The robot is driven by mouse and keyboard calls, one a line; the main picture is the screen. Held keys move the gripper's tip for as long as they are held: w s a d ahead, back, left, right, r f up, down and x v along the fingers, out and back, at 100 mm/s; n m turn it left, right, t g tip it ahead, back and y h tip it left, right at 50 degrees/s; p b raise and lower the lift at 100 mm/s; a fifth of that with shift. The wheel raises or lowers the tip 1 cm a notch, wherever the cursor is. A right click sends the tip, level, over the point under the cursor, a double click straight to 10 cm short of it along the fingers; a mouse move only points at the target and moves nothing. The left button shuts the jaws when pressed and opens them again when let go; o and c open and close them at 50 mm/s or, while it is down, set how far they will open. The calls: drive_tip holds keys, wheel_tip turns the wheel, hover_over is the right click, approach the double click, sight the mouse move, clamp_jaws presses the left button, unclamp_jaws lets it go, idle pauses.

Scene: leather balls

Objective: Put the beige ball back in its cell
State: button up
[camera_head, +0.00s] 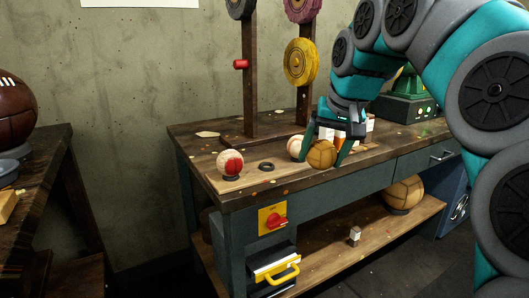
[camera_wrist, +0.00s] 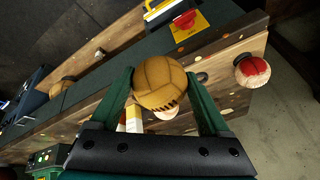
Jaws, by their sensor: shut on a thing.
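The beige ball (camera_head: 321,154), tan with panel seams, is between the fingers of my gripper (camera_head: 335,150), near the workbench's front edge. In the wrist view the ball (camera_wrist: 160,82) sits between the two green fingers of my gripper (camera_wrist: 160,88), which are shut on it. A wooden board (camera_head: 246,176) lies on the bench to the left. An empty black ring (camera_head: 267,167) on it also shows in the wrist view (camera_wrist: 202,77). A red and white ball (camera_head: 231,163) sits on the board's left end. A whitish ball (camera_head: 296,146) is just behind the beige one. The gap under the beige ball is unclear.
An upright wooden frame with discs (camera_head: 300,62) stands at the bench's back. Behind my gripper is a green device (camera_head: 408,100). A larger tan ball (camera_head: 403,193) rests on the lower shelf. Another bench with a brown ball (camera_head: 14,112) stands at left.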

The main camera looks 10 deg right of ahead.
drive_tip(key=w+a, duration=0.2)
drive_tip(key=w, duration=0.2)
drive_tip(key=w+a+f+p, duration=0.1)
drive_tip(key=w+a, duration=0.2)
drive_tip(key=w, duration=0.2)
drive_tip(key=w+a+p, duration=0.1)
drive_tip(key=w+a, duration=0.2)
drive_tip(key=w, duration=0.1)
drive_tip(key=shift+w+a+f, duration=0.15)
drive_tip(key=shift+w+a, duration=0.05)
drive_tip(key=shift+a, duration=0.05)
drive_tip(key=shift+w+a+f, duration=0.1)
drive_tip(key=shift+f+p, duration=0.4)
drive_tip(key=shift+f, duration=1.15)
drive_tip(key=o, duration=1)
drive_tip(key=shift+f, duration=0.1)
drive_tip(key=shift+c, duration=0.2)
drive_tip(key=b+v, duration=0.1)
drive_tip(key=v, duration=0.6)
drive_tip(key=shift+r, duration=0.45)
